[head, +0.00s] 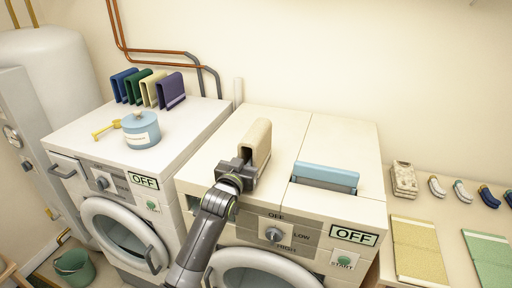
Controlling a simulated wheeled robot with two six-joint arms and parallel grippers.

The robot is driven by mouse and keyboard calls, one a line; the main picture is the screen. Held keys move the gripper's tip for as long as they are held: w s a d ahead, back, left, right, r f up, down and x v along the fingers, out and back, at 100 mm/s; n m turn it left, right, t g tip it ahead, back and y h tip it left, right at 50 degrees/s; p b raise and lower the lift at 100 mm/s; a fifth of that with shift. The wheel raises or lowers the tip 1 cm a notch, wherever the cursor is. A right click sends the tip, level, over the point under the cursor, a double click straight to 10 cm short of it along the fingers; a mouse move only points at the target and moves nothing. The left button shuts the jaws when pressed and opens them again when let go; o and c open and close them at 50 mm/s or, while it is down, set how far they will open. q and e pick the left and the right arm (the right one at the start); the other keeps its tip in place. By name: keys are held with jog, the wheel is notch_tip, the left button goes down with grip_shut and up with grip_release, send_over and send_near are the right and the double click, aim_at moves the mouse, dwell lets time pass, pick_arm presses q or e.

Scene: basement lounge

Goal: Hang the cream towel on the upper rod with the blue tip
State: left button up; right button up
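A cream folded towel (261,139), shaped like an upside-down U, is upright over the top of the middle machine. My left gripper (246,168) is at its near end and appears shut on it; the fingertips are partly hidden. I cannot tell whether the towel's lower edge touches the machine top. The upper rod with the blue tip is not in view. My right gripper is not in view.
Blue, green, pale yellow and purple folded towels (171,92) stand on the left machine (82,133), behind a blue lidded pot (141,131) and yellow scoop (106,129). A blue-grey flap (326,174) rises from the middle machine (325,138). A shelf at right holds a yellow cloth (419,248) and small items.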

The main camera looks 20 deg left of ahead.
aim_at(246, 132)
pick_arm(q)
jog(key=shift+c, duration=0.4)
grip_shut()
jog(key=shift+r, duration=0.1)
notch_tip(246, 132, up, 10)
jog(key=shift+f+b, duration=0.2)
jog(key=shift+b, duration=0.95)
jog(key=s+d+f+b, duration=0.1)
jog(key=s, duration=0.8)
jog(key=s+d+f+b, duration=0.1)
jog(key=s+f, duration=0.1)
jog(key=s, duration=0.6)
jog(key=shift+s+d+f+y, duration=0.25)
jog(key=shift+s+y, duration=0.05)
jog(key=shift+s, duration=0.05)
